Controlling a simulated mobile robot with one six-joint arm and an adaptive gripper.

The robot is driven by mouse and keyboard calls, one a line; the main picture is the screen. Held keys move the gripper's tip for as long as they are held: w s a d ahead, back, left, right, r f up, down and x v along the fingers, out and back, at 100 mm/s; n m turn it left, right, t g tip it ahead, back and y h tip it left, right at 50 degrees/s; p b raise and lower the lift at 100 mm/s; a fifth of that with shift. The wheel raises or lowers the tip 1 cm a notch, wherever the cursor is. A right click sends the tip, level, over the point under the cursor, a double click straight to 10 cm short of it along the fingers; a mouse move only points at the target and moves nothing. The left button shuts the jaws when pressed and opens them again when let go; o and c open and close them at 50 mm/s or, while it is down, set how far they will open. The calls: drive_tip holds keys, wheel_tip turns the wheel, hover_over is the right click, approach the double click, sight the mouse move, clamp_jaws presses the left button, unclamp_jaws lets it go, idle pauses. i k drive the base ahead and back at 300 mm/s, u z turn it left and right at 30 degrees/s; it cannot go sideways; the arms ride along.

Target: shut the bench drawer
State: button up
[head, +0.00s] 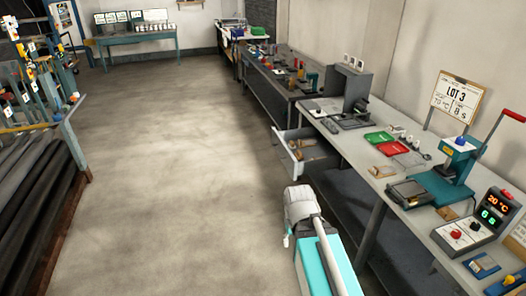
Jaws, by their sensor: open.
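The bench drawer (295,151) is open in the head view. It is a white-grey box that sticks out to the left from under the workbench (335,137), over the aisle floor. Several small brownish items (309,148) lie in it. Part of my arm (301,204) shows at the bottom middle, in front of the drawer in the picture and apart from it. I cannot make out my gripper's fingers. The drawer's inner right end is hidden under the bench top.
Green (380,138) and red (392,149) trays and a teal press (457,160) stand on the bench. The open floor (180,160) left of the drawer is clear. A rack of dark rolls (38,190) lines the left side.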

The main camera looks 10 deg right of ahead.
sight(281, 140)
drive_tip(key=u, duration=0.25)
drive_tip(key=i, duration=1.5)
drive_tip(key=z, duration=0.55)
